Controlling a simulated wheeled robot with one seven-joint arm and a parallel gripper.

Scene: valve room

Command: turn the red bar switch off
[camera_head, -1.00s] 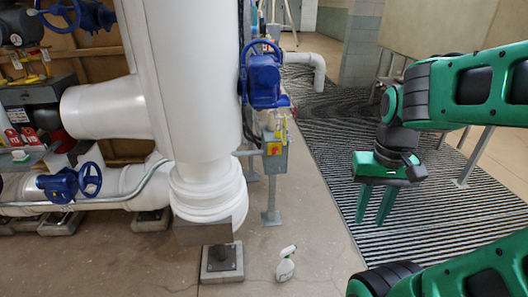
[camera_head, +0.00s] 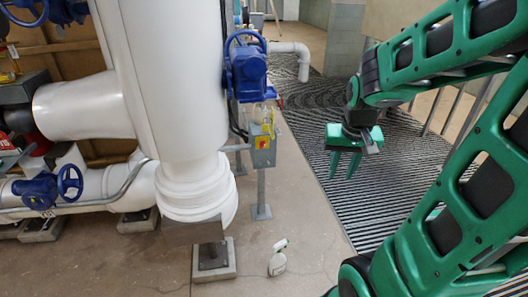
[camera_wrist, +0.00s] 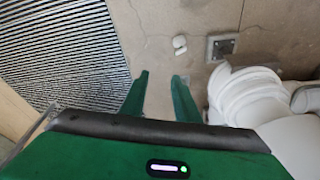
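A grey switch box with a small red bar switch on a yellow plate (camera_head: 263,142) stands on a grey post (camera_head: 261,190), right of the big white pipe. The switch is small here, and I cannot tell its setting. My gripper (camera_head: 343,172) hangs to the right of the switch box, over the striped floor, well apart from it. Its two green fingers are spread with nothing between them. In the wrist view the open fingers (camera_wrist: 160,95) point at bare floor, and the switch box does not show.
The white pipe (camera_head: 175,80) with a blue valve (camera_head: 247,68) is close left of the switch box. A spray bottle (camera_head: 278,258) stands on the floor in front. The floor between box and gripper is clear. Metal railing posts (camera_head: 470,115) are at the right.

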